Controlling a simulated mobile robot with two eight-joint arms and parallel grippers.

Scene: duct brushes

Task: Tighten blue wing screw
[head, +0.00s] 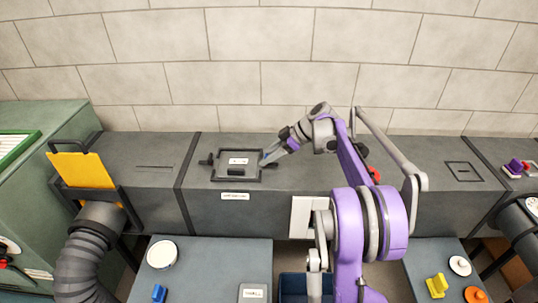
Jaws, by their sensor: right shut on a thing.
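The blue wing screw (264,154) shows as a small blue patch at the right edge of a framed hatch (216,178) on top of the grey duct. My right gripper (269,158) reaches down to it from the right and is shut on it. The fingers hide most of the screw, so I cannot tell how far it is turned. A dark knob (206,160) sits at the hatch's left edge. My left gripper is not in view.
A yellow plate (83,171) stands upright in the duct at left. Tables in front hold a white round lid (162,254), a small blue piece (159,293), a yellow piece (437,286) and an orange disc (475,295). A dark blue bin (291,286) stands between them. A brick wall (180,50) closes off the back.

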